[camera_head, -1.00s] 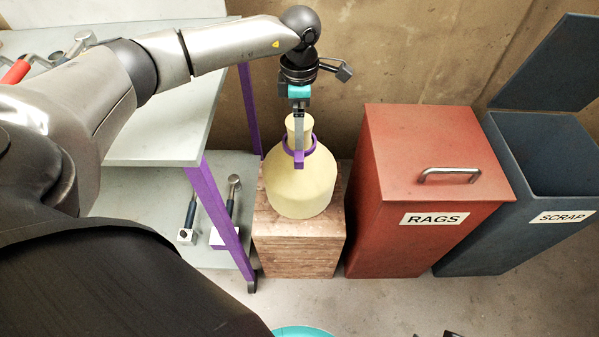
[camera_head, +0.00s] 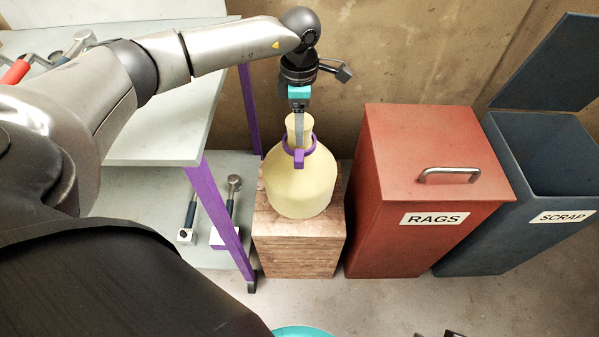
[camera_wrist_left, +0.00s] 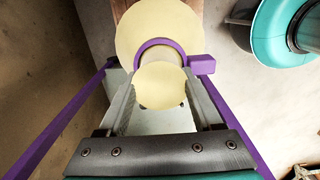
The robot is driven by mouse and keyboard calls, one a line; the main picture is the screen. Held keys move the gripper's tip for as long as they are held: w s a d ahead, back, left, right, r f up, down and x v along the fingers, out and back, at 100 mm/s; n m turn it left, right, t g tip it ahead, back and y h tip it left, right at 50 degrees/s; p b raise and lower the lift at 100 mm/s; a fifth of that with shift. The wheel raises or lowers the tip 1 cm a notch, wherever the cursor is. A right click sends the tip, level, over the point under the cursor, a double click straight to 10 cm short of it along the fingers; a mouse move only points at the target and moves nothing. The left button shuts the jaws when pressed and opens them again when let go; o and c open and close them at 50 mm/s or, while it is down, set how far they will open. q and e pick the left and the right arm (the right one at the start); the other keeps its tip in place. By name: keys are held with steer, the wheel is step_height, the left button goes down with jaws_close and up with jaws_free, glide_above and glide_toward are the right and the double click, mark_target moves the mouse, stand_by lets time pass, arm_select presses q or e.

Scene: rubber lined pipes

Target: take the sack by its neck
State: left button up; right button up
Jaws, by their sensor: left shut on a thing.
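The sack (camera_head: 300,188) is pale yellow and rounded, with a narrow neck and a purple ring around the neck. It stands upright on a wooden block (camera_head: 298,246). My left gripper (camera_head: 299,130) comes down from above and is shut on the sack's neck, just above the purple ring. In the left wrist view, the two fingers of the left gripper (camera_wrist_left: 160,98) lie on either side of the round top of the sack's neck (camera_wrist_left: 160,85). My right gripper is not in view.
A red bin marked RAGS (camera_head: 425,200), with a lid handle, stands close right of the block. A blue SCRAP bin (camera_head: 530,215) with its lid raised stands beyond it. A bench with purple legs (camera_head: 217,207) stands on the left, with tools on its lower shelf.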

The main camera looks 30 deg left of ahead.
arm_select(q)
jaws_close()
steer(key=shift+w+r, duration=0.1)
steer(key=shift+r, duration=0.05)
steer(key=shift+r, duration=0.1)
